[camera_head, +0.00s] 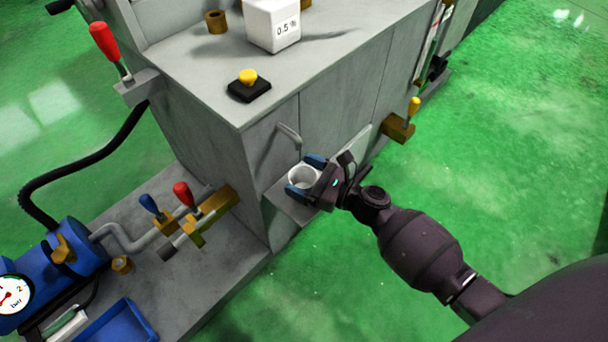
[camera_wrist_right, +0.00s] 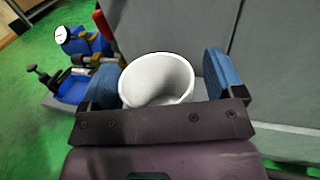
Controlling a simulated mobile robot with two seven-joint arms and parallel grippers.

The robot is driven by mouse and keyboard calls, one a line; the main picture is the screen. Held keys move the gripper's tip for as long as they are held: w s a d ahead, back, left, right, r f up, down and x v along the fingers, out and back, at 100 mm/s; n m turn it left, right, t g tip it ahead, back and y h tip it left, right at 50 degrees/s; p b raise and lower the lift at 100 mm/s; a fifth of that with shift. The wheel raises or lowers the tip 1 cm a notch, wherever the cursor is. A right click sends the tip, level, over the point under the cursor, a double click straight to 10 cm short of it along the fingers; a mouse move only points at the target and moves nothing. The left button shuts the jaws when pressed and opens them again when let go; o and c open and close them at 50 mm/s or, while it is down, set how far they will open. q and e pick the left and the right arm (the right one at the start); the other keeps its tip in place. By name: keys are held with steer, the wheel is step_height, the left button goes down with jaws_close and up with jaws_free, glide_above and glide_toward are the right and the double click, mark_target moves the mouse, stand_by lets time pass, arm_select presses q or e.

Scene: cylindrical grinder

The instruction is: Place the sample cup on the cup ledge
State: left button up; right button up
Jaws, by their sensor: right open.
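The white sample cup (camera_head: 302,178) stands upright on the grey cup ledge (camera_head: 290,205), which juts from the front of the machine cabinet. My right gripper (camera_head: 306,174) is around the cup with its blue-padded fingers open. In the right wrist view the cup (camera_wrist_right: 158,80) sits between the two fingers (camera_wrist_right: 160,85). A gap shows on the right side of the cup; on the left side the pad is close and I cannot tell if it touches. My left gripper is not in view.
A bent grey pipe (camera_head: 288,134) sticks out of the cabinet just above the ledge. A yellow-handled valve (camera_head: 400,124) is to the right. Red and blue valves (camera_head: 184,196) sit lower left, near a blue tray (camera_head: 118,325). Green floor to the right is clear.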

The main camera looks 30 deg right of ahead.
arm_select(q)
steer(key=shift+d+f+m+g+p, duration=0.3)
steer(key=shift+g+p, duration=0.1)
steer(key=shift+p, duration=0.5)
arm_select(e)
steer(key=v, duration=1.2)
arm_select(q)
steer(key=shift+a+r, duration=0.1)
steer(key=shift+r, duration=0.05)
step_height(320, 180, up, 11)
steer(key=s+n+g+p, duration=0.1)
steer(key=p, duration=2.1)
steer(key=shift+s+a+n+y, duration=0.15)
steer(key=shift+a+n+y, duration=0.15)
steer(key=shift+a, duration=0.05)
arm_select(e)
steer(key=s+r+n+g+h, duration=0.2)
steer(key=s+r+n+h, duration=0.3)
steer(key=s+r+n, duration=0.5)
steer(key=s+r+n+g+h, duration=0.1)
steer(key=s+r+n+h, duration=0.4)
steer(key=s+r+n, duration=0.5)
steer(key=s+n, duration=0.8)
steer(key=n, duration=0.2)
steer(key=shift+r+g, duration=0.4)
steer(key=shift+d, duration=0.1)
